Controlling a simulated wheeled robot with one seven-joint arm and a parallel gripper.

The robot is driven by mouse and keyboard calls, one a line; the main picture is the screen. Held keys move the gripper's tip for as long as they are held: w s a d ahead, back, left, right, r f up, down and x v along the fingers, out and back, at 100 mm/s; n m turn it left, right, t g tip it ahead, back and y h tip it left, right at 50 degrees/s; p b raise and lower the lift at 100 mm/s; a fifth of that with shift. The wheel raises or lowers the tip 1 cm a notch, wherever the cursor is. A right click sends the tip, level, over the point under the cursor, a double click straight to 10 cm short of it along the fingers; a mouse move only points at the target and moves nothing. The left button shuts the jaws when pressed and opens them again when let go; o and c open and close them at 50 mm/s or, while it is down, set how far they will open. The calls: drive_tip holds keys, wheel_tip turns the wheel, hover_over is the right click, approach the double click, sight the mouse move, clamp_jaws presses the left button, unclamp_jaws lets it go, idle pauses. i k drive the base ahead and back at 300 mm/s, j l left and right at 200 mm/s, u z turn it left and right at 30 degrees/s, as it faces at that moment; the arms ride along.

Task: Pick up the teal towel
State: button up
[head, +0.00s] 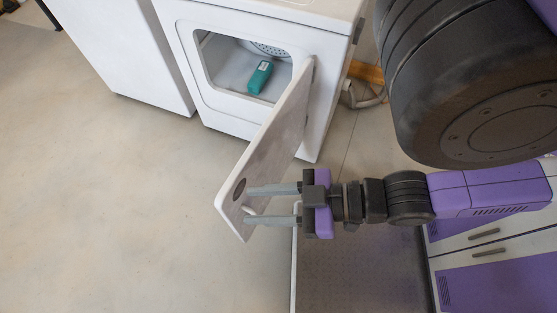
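The teal towel (260,77) is a small rolled or folded bundle with a pale patch at its upper end. It lies inside the open front of the white dryer (220,97). The dryer's door (270,143) is swung open towards me. My gripper (246,206) is well below and in front of the towel, with its two grey fingers apart and pointing left at the door's outer end. Nothing shows between the fingers except a small pale piece by the door, perhaps its handle. I cannot tell whether the fingers touch the door.
A second white appliance (125,50) stands left of the dryer. A pale hose (362,95) and an orange-brown piece lie to the dryer's right. The concrete floor (100,210) is clear on the left.

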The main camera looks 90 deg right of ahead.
sight(261, 75)
drive_tip(key=k+z, duration=0.1)
drive_tip(key=z, duration=0.3)
drive_tip(key=l+z, duration=0.15)
drive_tip(key=z, duration=0.25)
drive_tip(key=k+l+z, duration=0.1)
drive_tip(key=z, duration=0.3)
drive_tip(key=l+z, duration=0.1)
drive_tip(key=z, duration=0.35)
drive_tip(key=i+j+u, duration=0.4)
drive_tip(key=i+j, duration=0.7)
drive_tip(key=i+j+z, duration=0.1)
drive_tip(key=j, duration=0.3)
drive_tip(key=i+j, duration=0.15)
drive_tip(key=j+z, duration=0.3)
drive_tip(key=j, duration=0.15)
drive_tip(key=j+z, duration=0.35)
drive_tip(key=j, duration=0.15)
